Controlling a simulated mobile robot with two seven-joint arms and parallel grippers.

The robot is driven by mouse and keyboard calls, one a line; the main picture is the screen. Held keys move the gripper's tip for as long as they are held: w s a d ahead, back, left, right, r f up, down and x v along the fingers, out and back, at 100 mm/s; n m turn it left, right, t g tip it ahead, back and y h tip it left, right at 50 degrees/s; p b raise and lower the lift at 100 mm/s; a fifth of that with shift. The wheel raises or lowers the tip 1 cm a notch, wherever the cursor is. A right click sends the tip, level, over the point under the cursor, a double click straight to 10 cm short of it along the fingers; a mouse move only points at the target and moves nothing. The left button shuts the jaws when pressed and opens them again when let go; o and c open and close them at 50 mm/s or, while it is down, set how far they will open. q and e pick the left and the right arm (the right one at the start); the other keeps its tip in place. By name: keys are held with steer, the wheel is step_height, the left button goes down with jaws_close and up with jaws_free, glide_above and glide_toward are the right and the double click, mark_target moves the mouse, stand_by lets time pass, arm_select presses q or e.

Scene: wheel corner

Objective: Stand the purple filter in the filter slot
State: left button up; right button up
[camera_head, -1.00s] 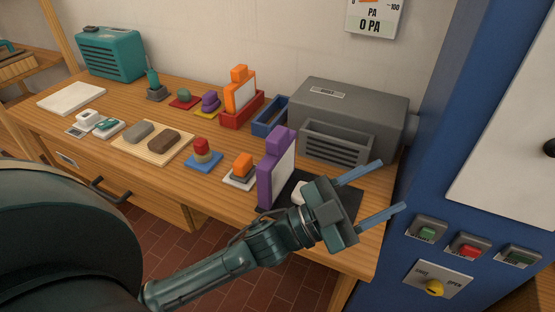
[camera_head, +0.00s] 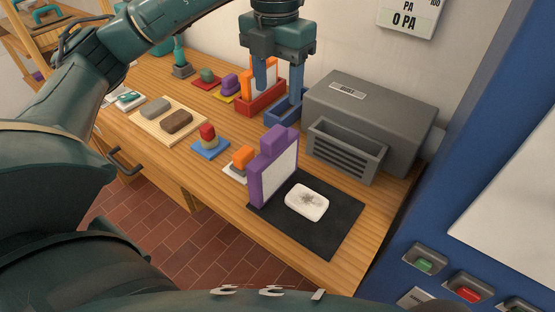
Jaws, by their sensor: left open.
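The purple filter (camera_head: 257,184), a purple frame with a white panel and a top tab, stands upright at the left edge of a black mat (camera_head: 339,230). My left gripper (camera_head: 278,104) points down, open and empty, well behind the purple filter. Its fingers are over or in front of the blue open holder (camera_head: 283,112) and the orange filter (camera_head: 244,77) in its red holder (camera_head: 262,104); contact cannot be told. A grey slatted holder (camera_head: 345,156), open at the top, is fixed to the front of a grey machine (camera_head: 385,112). Which holder is the filter slot is not marked. My right gripper is not in view.
A white pad with a grey smudge (camera_head: 307,201) lies on the mat. Left of the purple filter are an orange-topped block (camera_head: 243,157) and a red-topped stack (camera_head: 208,137). A board with two stones (camera_head: 168,119) lies farther left. A blue panel (camera_head: 470,200) bounds the right.

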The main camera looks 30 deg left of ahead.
mark_target(274, 133)
arm_select(q)
steer(key=f, duration=0.5)
steer(key=f+b, duration=0.1)
steer(key=f, duration=0.1)
steer(key=shift+a+f, duration=0.25)
steer(key=shift+a, duration=0.1)
steer(key=shift+f, duration=2.65)
jaws_close()
